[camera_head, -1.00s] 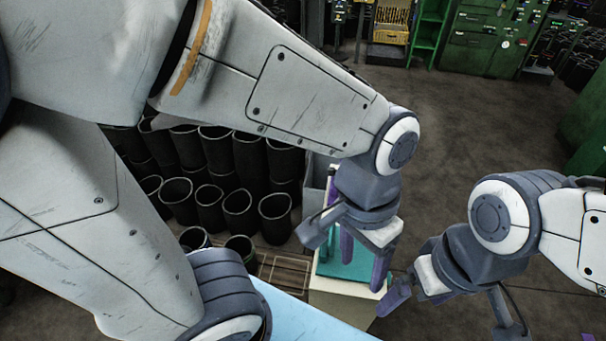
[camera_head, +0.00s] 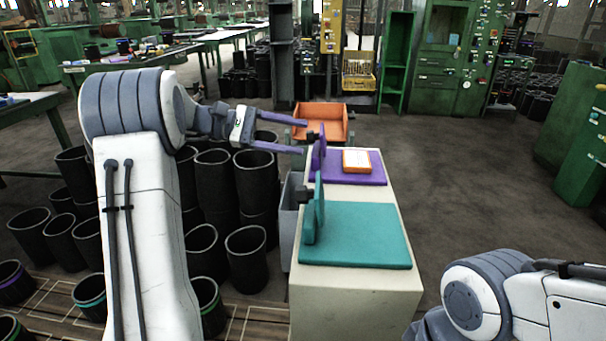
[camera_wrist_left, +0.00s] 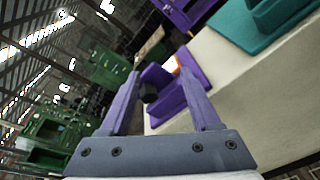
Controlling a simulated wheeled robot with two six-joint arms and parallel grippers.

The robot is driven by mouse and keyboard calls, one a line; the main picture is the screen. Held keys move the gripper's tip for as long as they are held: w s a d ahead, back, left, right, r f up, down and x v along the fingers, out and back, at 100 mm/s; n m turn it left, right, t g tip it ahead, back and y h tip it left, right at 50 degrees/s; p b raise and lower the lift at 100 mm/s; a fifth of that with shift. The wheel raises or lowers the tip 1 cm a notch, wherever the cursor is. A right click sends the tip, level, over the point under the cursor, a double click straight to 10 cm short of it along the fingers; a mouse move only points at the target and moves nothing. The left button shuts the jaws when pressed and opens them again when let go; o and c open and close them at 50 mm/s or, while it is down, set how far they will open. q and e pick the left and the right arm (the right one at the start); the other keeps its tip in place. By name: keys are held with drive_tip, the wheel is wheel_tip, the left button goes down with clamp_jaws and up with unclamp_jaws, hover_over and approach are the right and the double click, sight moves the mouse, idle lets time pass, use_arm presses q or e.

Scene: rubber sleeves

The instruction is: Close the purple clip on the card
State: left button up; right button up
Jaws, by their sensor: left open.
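The purple clip lies on the pale bench, with a flat purple base (camera_head: 368,175) and an upright purple flap (camera_head: 319,155) along its left edge. A dark knob sticks out from the flap toward my gripper. An orange and white card (camera_head: 357,161) lies flat on the base. My left gripper (camera_head: 303,137) is open and empty, just left of the flap. In the left wrist view, the flap (camera_wrist_left: 157,76) and knob appear between the spread fingers (camera_wrist_left: 160,62); contact cannot be told. My right arm shows at bottom right, its fingers out of frame.
A teal clip (camera_head: 355,237) with its flap upright sits nearer on the same bench (camera_head: 350,290). A grey bin (camera_head: 289,218) stands at the bench's left side. Black rubber sleeves (camera_head: 215,190) crowd the left. An orange bin (camera_head: 320,120) lies beyond. Floor on the right is clear.

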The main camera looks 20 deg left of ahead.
use_arm(q)
drive_tip(key=a+f+n+t+h+b, duration=0.1)
drive_tip(key=a+f+t+b, duration=0.15)
drive_tip(key=a, duration=0.55)
drive_tip(key=b+x, duration=0.2)
drive_tip(key=x, duration=0.8)
drive_tip(key=shift+w+r, duration=0.2)
use_arm(e)
wheel_tip(320, 180, down, 7)
use_arm(q)
drive_tip(key=shift+a, duration=0.15)
clamp_jaws()
use_arm(e)
drive_tip(key=shift+r, duration=0.1)
